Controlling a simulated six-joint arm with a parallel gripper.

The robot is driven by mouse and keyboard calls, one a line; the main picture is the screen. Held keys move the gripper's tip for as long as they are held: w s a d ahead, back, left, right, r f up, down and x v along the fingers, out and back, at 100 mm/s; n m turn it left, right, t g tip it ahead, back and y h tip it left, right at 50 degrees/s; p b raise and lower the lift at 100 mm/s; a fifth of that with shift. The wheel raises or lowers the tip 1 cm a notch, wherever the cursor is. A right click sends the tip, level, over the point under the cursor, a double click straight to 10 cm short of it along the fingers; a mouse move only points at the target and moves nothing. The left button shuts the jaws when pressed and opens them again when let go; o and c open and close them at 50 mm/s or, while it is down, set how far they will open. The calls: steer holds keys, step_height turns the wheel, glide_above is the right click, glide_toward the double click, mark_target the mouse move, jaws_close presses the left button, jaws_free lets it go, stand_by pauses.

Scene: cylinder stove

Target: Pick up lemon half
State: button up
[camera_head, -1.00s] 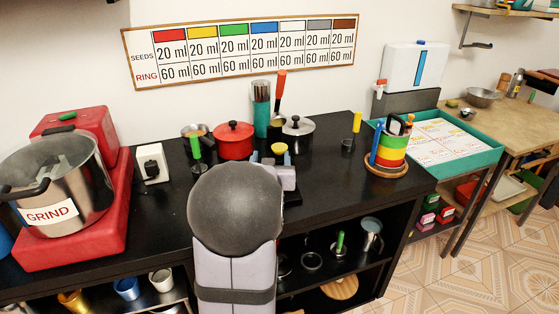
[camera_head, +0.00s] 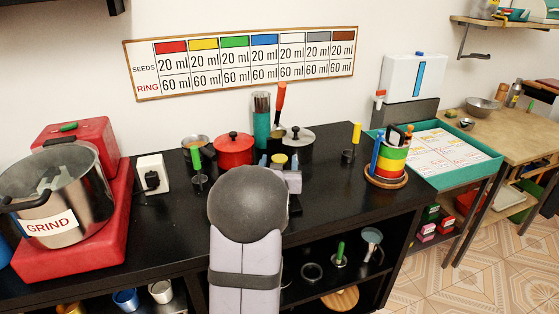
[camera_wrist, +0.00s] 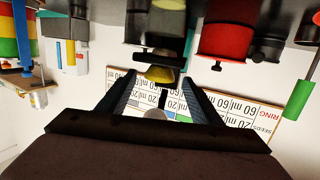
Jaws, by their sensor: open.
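The lemon half (camera_head: 279,159) is a small yellow dome on the black counter, in front of the pots. In the wrist view, which is upside down, the lemon half (camera_wrist: 161,75) shows between the tips of my two dark fingers. My gripper (camera_wrist: 160,88) is open, with a finger on either side of the lemon half and a gap to each. In the head view my gripper (camera_head: 279,163) is partly hidden behind my grey wrist, with its fingertips flanking the lemon half. Whether the lemon half lies fully between the fingers is unclear.
A red pot (camera_head: 234,150) and a grey lidded pot (camera_head: 297,146) stand just behind the lemon half. A green-handled tool (camera_head: 196,163) stands left. A striped stack of rings (camera_head: 391,154) stands right.

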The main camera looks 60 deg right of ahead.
mark_target(279, 158)
steer(key=shift+x, duration=1.5)
steer(key=c, duration=1.2)
steer(key=shift+r, duration=0.2)
steer(key=shift+r, duration=0.45)
step_height(279, 158, up, 2)
steer(key=shift+r, duration=0.1)
steer(key=f+b+v, duration=0.1)
steer(key=v, duration=0.5)
steer(key=f+b+v, duration=0.1)
steer(key=v, duration=0.4)
steer(key=b+v, duration=0.1)
steer(key=v, duration=0.5)
steer(key=shift+s+a+f, duration=0.35)
steer(key=shift+a, duration=0.15)
